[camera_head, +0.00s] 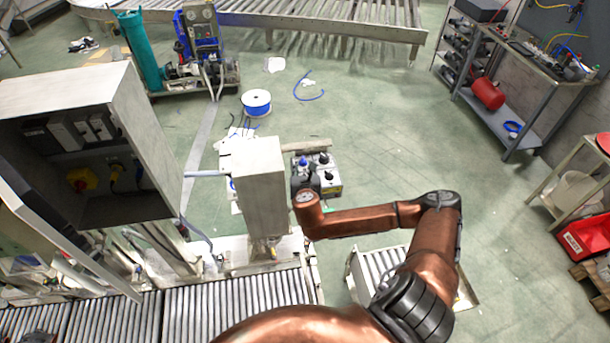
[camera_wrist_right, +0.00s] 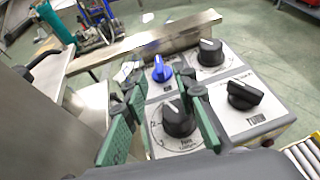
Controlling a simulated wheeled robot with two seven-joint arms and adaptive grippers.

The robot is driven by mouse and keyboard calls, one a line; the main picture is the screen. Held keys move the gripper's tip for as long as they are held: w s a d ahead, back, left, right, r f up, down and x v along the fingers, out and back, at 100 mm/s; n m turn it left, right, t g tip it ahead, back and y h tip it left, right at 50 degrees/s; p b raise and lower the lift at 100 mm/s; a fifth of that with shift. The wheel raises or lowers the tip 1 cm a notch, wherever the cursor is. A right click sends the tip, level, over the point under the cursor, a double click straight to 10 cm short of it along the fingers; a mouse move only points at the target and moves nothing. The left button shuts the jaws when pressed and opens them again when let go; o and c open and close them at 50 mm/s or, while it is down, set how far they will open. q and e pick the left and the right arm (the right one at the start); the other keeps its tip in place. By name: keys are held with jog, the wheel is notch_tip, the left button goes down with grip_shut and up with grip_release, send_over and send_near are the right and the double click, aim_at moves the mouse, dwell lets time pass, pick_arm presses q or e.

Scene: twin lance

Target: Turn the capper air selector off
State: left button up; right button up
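A grey control box (camera_head: 328,182) with several knobs stands beside a tall metal cabinet. In the right wrist view its face (camera_wrist_right: 222,80) carries a blue knob (camera_wrist_right: 161,70), a black knob at the back (camera_wrist_right: 210,52), a black selector knob at the right (camera_wrist_right: 244,94) and a large black knob at the front (camera_wrist_right: 178,118). The labels are too blurred to tell which is the capper air selector. My right gripper (camera_wrist_right: 163,90) is open over the box, its green fingers apart with the front black knob seen between them. Contact cannot be told. My left gripper is out of view.
The tall metal cabinet (camera_head: 261,190) stands close to the left of the box. A metal bar (camera_wrist_right: 140,42) runs behind the box. A roller conveyor (camera_head: 240,306) lies below the cabinet. The green floor (camera_head: 400,130) to the right is largely clear.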

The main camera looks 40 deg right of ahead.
jog(key=v, duration=0.8)
jog(key=shift+s+a+r, duration=0.15)
jog(key=shift+s+a, duration=0.05)
jog(key=shift+s, duration=0.15)
